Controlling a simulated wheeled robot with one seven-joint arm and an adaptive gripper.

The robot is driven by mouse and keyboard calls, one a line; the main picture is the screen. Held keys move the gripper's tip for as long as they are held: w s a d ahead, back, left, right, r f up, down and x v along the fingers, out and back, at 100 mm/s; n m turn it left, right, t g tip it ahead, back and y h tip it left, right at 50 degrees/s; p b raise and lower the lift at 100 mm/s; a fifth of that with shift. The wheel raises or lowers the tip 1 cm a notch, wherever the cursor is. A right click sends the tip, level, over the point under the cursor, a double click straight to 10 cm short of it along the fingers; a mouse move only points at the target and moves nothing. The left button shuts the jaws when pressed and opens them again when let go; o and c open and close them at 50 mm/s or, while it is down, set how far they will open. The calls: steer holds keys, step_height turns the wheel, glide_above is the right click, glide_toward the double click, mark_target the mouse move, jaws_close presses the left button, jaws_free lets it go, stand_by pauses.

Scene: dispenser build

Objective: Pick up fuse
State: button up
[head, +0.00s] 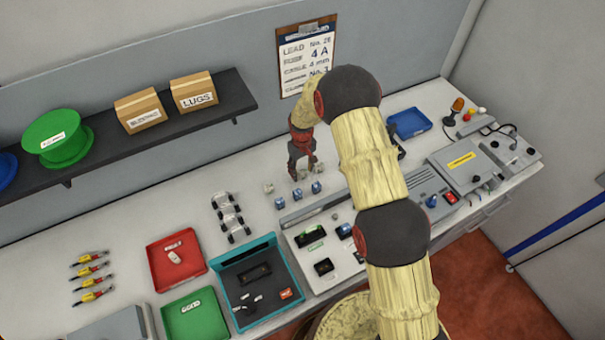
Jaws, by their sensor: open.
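My gripper (303,172) is open and points down over the back middle of the bench. A row of several small blue pieces (297,193) stands just below and in front of its fingertips. A few small pale grey pieces (269,188) lie beside and behind them. These small pieces may be fuses, but their markings are too small to read, so I cannot tell which is the fuse. I see nothing between the fingers. A clipboard (306,58) on the wall lists a lead, a fuse of 4 A and a cable.
A teal tray (222,268), a red tray (153,266) and a green tray (167,310) stand at the front left. A light panel with dark parts (297,262) lies right of the teal tray. A shelf (150,131) overhangs the back left. My arm hides some bench.

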steer(key=shift+f, duration=0.55)
steer(key=shift+c, duration=0.4)
steer(key=c, duration=0.9)
steer(key=shift+r, duration=0.1)
steer(key=shift+c, duration=0.2)
